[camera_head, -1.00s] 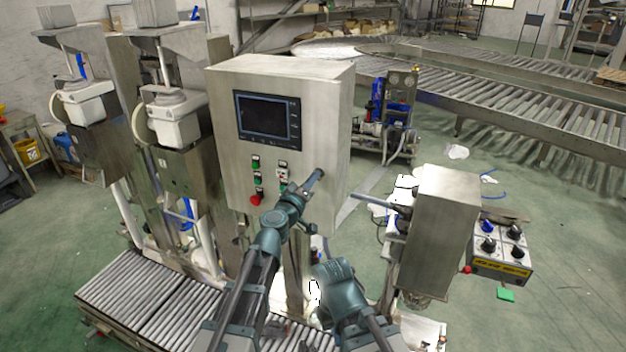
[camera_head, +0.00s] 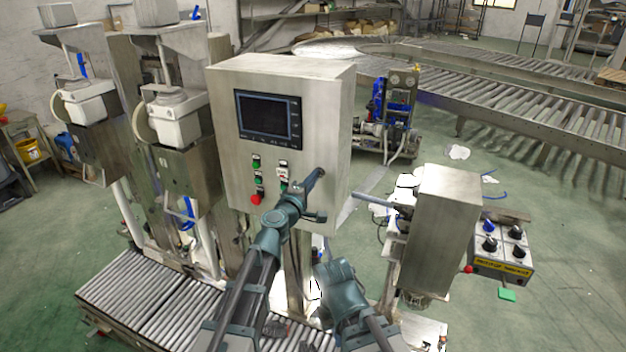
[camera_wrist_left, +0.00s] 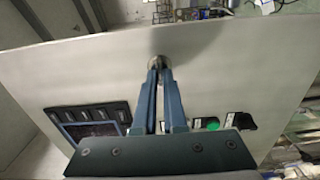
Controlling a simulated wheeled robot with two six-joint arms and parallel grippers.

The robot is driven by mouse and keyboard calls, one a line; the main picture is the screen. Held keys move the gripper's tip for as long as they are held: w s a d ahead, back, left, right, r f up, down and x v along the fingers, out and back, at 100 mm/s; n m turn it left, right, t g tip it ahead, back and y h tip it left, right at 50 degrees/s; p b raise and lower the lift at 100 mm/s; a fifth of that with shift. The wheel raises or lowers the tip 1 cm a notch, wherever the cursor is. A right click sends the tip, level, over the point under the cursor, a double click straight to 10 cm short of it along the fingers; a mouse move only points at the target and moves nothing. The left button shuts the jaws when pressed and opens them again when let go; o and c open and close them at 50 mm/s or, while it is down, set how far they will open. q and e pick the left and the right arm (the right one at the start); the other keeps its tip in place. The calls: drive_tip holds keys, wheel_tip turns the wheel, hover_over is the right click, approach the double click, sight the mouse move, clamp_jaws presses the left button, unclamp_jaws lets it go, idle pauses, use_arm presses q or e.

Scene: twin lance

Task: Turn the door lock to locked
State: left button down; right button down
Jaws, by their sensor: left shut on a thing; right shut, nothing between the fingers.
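A steel control cabinet (camera_head: 225,130) with a dark screen faces me in the head view. The door lock (camera_wrist_left: 158,58) is a small round metal piece on the cabinet face in the left wrist view. My left gripper (camera_wrist_left: 158,66) is shut on it, with both fingertips meeting at it. In the head view my left gripper (camera_head: 316,178) reaches the cabinet's right front side and hides the lock. My right gripper (camera_head: 335,272) is low in front of the cabinet, away from it; its fingertips are hard to make out.
Buttons and a red knob (camera_head: 256,199) sit on the cabinet face left of my left gripper. A steel box (camera_head: 440,235) on a stand is at the right, with a knobbed control box (camera_head: 503,267) beside it. A roller conveyor (camera_head: 135,300) lies low at the left.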

use_arm(q)
drive_tip(key=shift+n, duration=0.3)
drive_tip(key=c, duration=1)
unclamp_jaws()
drive_tip(key=shift+s, duration=0.1)
